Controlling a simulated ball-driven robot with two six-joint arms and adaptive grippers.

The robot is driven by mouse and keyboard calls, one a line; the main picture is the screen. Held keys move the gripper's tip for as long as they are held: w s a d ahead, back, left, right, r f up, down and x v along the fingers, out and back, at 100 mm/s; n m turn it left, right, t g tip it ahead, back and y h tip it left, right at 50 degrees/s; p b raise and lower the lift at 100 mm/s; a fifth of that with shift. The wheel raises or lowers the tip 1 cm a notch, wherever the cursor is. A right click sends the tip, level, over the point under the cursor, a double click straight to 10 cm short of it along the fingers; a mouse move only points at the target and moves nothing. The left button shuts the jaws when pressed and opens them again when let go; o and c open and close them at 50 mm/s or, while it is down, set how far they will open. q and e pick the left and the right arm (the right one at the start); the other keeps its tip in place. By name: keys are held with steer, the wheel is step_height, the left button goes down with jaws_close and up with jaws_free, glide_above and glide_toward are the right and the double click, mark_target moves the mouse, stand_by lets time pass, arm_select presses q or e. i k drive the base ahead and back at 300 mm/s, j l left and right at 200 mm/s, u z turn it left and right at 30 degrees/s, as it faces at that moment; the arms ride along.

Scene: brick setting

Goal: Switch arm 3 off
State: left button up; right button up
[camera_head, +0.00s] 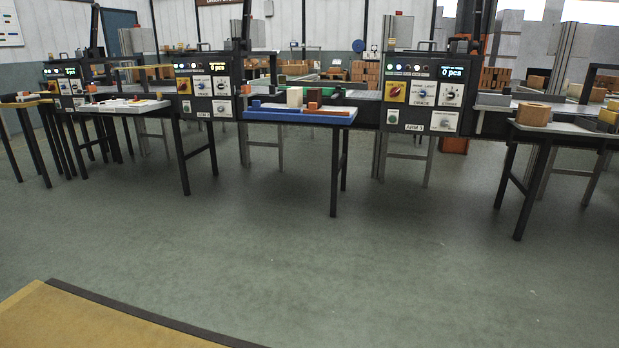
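A dark control panel (424,72) stands at right of centre, and its lower label seems to read arm 3. A red rotary switch on a yellow plate (394,92) sits on its left side; its setting is too small to tell. Beside it are a dial (422,93) and another knob (452,94). A green button (392,116) is below the switch. Small lamps and a lit display reading 0 pcs (453,73) are along the top. Neither of my grippers is in view.
Similar panels stand to the left (205,88) and far left (66,85). A blue tray (290,116) with blocks is left of the panel; a table with a brick (533,113) is at right. Open green floor (330,260) lies before them. A tan surface (80,320) fills the lower left.

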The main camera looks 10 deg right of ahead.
mark_target(396, 92)
steer(key=i+l+z, duration=0.15)
steer(key=i+z, duration=0.2)
steer(key=i, duration=0.25)
steer(key=i+z, duration=0.4)
steer(key=i, duration=0.2)
